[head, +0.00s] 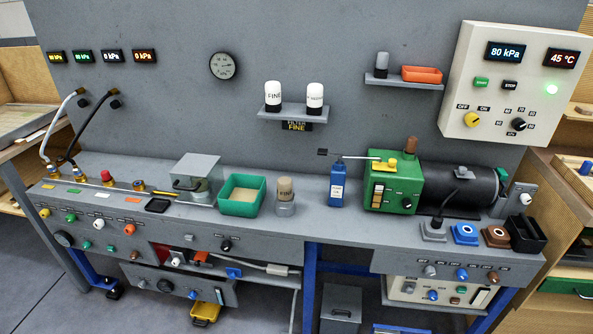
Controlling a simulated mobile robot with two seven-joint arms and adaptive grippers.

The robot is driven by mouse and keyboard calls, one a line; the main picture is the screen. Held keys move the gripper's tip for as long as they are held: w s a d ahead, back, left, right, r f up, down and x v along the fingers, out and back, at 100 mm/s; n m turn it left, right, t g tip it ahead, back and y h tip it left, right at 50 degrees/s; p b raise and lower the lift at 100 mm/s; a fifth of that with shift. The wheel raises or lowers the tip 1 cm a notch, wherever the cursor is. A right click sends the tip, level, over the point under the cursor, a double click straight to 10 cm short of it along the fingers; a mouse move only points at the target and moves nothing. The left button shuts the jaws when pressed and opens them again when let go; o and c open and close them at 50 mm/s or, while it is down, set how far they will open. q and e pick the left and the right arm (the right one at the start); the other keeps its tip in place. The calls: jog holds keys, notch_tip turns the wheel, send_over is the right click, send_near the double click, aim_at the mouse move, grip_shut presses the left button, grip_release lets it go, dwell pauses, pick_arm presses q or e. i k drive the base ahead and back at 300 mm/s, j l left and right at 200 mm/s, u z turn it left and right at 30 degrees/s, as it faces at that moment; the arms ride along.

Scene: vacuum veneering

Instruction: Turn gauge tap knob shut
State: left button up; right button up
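Neither of my grippers is in view. A round dial gauge (222,66) hangs on the grey back panel. No knob shows a readable gauge-tap label, so I cannot tell which one is the gauge tap knob.
Two hoses (70,120) arch down to the bench's left end. A green tray (242,195), a blue bottle (337,184) and a green pump (394,186) stand along the bench (310,218). A control box (513,85) projects at upper right. Floor is free at lower left.

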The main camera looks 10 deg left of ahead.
aim_at(86, 245)
jog(key=u, duration=1.8)
jog(key=z, duration=0.25)
